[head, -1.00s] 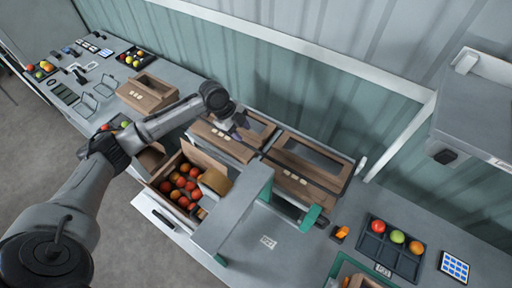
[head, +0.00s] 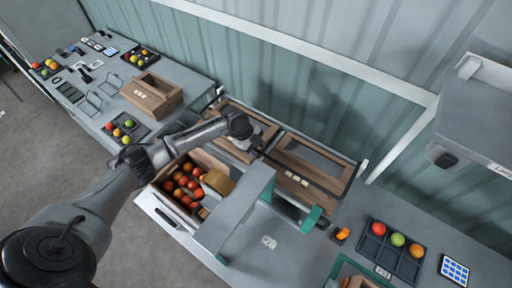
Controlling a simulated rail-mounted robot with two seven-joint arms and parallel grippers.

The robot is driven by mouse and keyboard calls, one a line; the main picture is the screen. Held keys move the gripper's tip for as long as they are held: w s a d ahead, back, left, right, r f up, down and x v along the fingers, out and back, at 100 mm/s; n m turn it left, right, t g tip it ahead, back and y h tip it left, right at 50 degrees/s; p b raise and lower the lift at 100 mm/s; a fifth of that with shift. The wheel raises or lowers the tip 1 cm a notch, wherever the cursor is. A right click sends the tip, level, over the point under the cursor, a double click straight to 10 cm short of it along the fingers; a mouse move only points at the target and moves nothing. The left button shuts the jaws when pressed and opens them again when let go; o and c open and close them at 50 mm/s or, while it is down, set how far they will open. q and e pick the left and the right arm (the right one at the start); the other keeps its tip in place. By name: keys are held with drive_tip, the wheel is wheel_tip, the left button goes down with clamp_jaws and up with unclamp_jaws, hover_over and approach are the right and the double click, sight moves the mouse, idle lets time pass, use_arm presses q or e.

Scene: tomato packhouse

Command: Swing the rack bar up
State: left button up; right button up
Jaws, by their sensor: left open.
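A rack holds two wooden crates side by side against the wall, a left crate (head: 229,106) and a right crate (head: 340,186). A dark bar (head: 285,208) runs low along the front of the right crate; a grey machine part partly covers it. I cannot tell for certain that this is the rack bar. My left gripper (head: 254,150) is over the rack near the gap between the two crates, pointing down. It is open, with no object visible in it; my wrist hides part of the left crate. My right gripper is out of view.
A crate of red tomatoes (head: 181,185) stands in front of the rack, below my left forearm. A grey and green frame (head: 235,215) rises beside it. A dark tray of fruit (head: 390,250) lies at the right. A grey box (head: 475,120) hangs at upper right.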

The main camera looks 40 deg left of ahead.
use_arm(q)
clamp_jaws()
drive_tip(key=shift+r, duration=0.1)
idle(0.4)
